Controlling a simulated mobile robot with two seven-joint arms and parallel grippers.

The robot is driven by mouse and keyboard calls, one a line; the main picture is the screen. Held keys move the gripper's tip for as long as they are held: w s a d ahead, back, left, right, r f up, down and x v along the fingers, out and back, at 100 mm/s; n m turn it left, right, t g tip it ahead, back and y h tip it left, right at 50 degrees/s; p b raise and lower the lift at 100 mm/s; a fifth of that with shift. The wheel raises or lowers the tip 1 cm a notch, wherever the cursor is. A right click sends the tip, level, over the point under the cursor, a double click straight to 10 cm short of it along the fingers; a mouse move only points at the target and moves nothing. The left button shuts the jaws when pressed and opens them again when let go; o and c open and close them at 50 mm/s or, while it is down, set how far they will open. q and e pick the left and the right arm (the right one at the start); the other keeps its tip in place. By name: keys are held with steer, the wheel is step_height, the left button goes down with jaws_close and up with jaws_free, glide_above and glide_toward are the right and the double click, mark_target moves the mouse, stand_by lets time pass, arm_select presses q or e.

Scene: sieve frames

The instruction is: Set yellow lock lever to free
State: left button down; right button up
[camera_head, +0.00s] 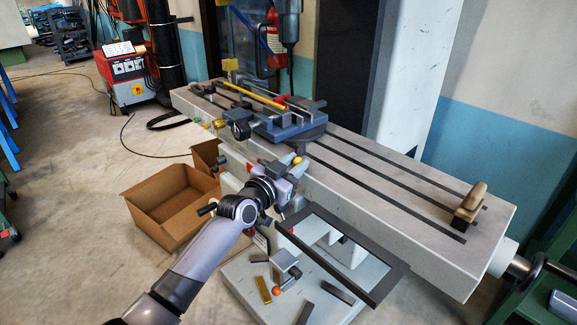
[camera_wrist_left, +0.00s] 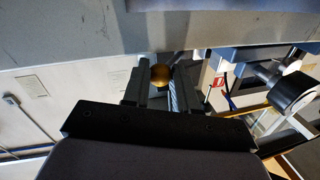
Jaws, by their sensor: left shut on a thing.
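The yellow lock lever's ball knob (camera_head: 297,160) shows at the front side of the machine table, right at the tip of my left arm. In the left wrist view the knob (camera_wrist_left: 160,75) looks brownish yellow and sits between the two fingers. My left gripper (camera_head: 290,169) is shut on it, below the table's front edge; its fingers (camera_wrist_left: 158,84) also show in the wrist view. The lever's shaft is mostly hidden by the fingers, and I cannot tell its setting. My right gripper is not in view.
The long machine table (camera_head: 420,205) carries a blue vise (camera_head: 285,122) and a wooden-handled brush (camera_head: 469,204). An open cardboard box (camera_head: 165,205) stands at left. A dark frame (camera_head: 345,250) and an orange-knobbed block (camera_head: 285,265) are below the table.

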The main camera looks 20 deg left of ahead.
arm_select(q)
steer(key=shift+d+r, duration=0.3)
steer(key=c, duration=1.2)
jaws_free()
steer(key=o, duration=0.3)
steer(key=shift+w+d+f, duration=0.1)
steer(key=shift+w+f, duration=0.05)
steer(key=shift+s+a+f, duration=0.1)
steer(key=shift+s+a, duration=0.1)
steer(key=shift+s+a, duration=0.1)
steer(key=shift+s, duration=0.15)
steer(key=shift+v, duration=3.15)
